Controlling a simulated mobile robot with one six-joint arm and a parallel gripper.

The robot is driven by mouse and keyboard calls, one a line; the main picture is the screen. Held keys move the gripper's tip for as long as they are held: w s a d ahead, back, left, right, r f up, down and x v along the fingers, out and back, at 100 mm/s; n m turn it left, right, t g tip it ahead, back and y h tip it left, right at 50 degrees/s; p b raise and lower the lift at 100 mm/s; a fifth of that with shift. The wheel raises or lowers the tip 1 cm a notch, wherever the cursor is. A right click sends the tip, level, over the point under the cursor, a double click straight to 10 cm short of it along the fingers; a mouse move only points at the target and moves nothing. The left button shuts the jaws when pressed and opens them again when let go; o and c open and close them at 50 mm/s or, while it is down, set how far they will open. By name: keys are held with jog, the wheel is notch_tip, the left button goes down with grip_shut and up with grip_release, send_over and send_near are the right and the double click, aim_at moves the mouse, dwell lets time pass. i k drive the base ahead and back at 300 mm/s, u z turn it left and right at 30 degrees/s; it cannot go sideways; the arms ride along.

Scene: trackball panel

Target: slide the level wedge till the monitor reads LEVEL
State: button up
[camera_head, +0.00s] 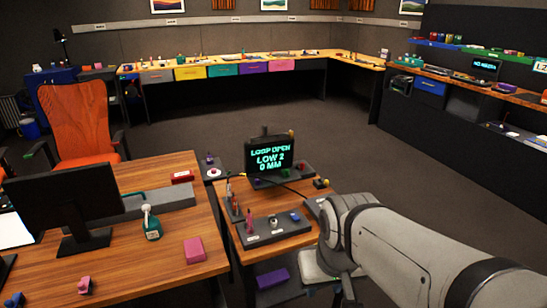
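The monitor (270,156) stands at the back of a small wooden side table. Its green text reads LOOP OPEN, LOW 2, 0 MM. In front of it lies a dark panel (262,238) with white labels. It bears a pink upright piece (249,222), a grey-white piece (273,221) and a blue piece (295,217). I cannot tell which small piece is the level wedge. My arm comes in from the lower right and bends down beside the table's right edge. Its fingers do not show.
A wooden desk (180,236) on the left carries a black screen (66,200), a green bottle (152,226) and a pink block (195,250). An orange chair (78,124) stands behind it. Open carpet (240,108) lies beyond the side table. A dark shelf unit stands at right.

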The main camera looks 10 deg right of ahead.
aim_at(285, 172)
jog(key=z, duration=0.1)
jog(key=i, duration=1)
